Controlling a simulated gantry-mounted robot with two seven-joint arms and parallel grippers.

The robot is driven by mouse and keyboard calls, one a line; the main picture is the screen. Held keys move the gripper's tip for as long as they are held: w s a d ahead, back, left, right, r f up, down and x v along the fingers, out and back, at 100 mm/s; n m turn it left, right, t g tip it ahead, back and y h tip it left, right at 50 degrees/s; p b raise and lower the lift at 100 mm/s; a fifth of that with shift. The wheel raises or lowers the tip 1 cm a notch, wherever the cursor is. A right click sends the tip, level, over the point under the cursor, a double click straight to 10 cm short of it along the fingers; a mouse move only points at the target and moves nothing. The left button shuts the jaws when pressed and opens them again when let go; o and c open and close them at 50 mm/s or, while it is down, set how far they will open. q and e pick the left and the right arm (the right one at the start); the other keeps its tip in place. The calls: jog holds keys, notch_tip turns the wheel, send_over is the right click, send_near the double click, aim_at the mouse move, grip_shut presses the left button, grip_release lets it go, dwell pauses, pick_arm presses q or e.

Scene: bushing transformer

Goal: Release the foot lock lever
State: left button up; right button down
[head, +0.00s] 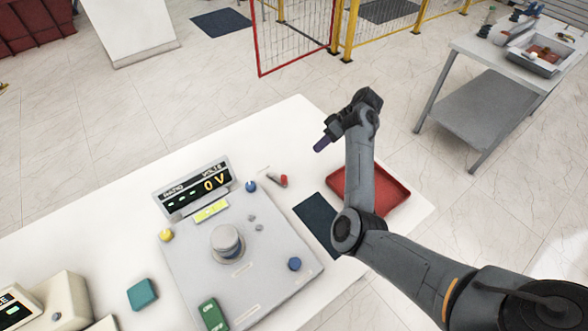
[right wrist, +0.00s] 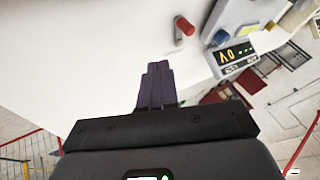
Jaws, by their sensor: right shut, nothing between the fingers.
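My right gripper (head: 321,146) is shut and empty, held over the back part of the white table. Its purple fingers (right wrist: 155,87) also show in the right wrist view, pressed together. A small red-tipped grey piece (head: 282,180) lies on the table left of the gripper; it also shows in the right wrist view (right wrist: 184,27), beyond the fingertips and apart from them. I cannot tell whether it is the foot lock lever. The grey bushing plate (head: 185,255) carries a round grey stub (head: 227,241), a blue knob (head: 294,264) and a green block (head: 213,315). My left gripper is not in view.
A display (head: 193,188) reading 0 V stands at the plate's back edge. A red tray (head: 396,196) and a dark mat (head: 314,222) lie on the right, partly behind my right arm. A teal block (head: 142,294) sits at left. The table's back is clear.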

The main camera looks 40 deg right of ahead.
jog(key=x, duration=1)
jog(key=a, duration=0.3)
jog(key=shift+s+p, duration=0.2)
jog(key=shift+p, duration=0.1)
jog(key=shift+a, duration=0.5)
